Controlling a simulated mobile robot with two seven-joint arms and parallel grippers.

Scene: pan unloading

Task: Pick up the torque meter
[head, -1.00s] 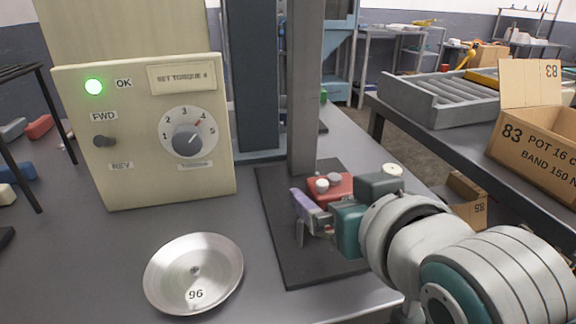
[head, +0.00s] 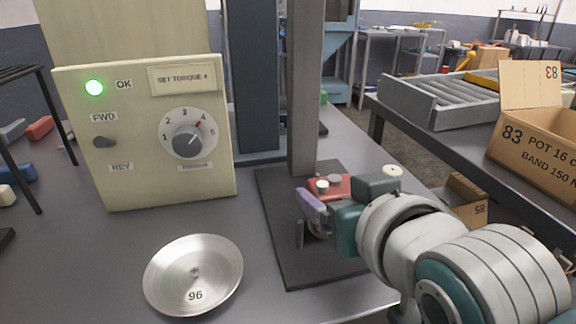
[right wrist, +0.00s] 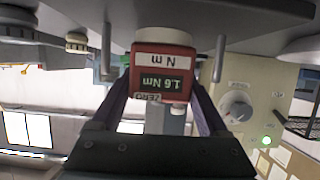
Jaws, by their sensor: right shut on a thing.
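The torque meter (head: 335,184) is a red box with light knobs on top, over the dark base plate (head: 290,265) in the head view. The gripper hides much of the meter in the head view. I cannot tell whether the meter touches the plate. My left gripper is not in view.
A grey upright column (head: 304,100) stands right behind the meter. A cream control panel (head: 140,185) with a dial and lit green OK lamp stands left. A metal dish (head: 195,262) marked 96 lies in front of it. Short pegs (right wrist: 219,58) stand by the meter.

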